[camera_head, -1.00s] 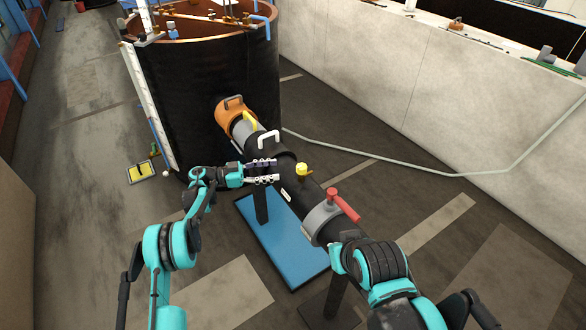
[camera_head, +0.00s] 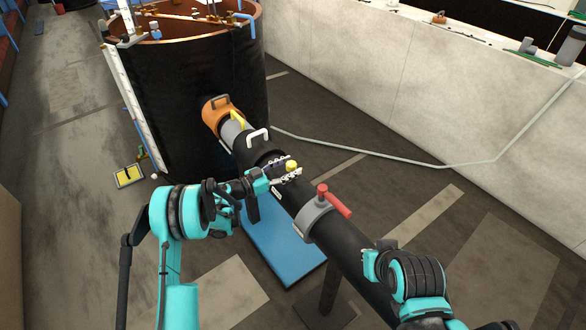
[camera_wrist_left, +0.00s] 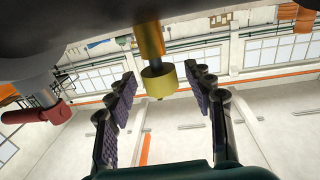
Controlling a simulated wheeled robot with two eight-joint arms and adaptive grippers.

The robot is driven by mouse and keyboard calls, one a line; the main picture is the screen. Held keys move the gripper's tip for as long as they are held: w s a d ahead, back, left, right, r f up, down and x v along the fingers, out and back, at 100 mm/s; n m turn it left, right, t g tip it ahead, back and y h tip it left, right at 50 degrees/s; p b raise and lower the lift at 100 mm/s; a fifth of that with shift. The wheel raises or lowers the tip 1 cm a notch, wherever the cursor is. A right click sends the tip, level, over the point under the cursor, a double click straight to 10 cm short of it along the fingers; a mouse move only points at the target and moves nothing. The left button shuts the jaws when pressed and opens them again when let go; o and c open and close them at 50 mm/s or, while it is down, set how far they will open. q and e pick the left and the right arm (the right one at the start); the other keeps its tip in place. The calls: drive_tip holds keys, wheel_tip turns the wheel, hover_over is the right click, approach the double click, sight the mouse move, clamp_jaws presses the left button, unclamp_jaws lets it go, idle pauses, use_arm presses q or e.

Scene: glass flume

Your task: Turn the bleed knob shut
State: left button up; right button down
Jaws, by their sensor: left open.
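A red lever (camera_head: 336,202) on a grey clamp (camera_head: 312,218) sits nearer me on the pipe. A blue base plate (camera_head: 285,246) is below.

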use_arm(q)
drive_tip(key=shift+w+d, duration=0.3)
drive_tip(key=shift+d, duration=0.25)
drive_tip(key=shift+c, duration=0.3)
drive_tip(key=c, duration=1.1)
drive_tip(key=shift+m+g+h, duration=0.6)
drive_tip(key=shift+m+g, duration=0.2)
drive_tip(key=shift+g, duration=0.3)
drive_tip(key=shift+c, duration=0.2)
drive_tip(key=o, duration=1.2)
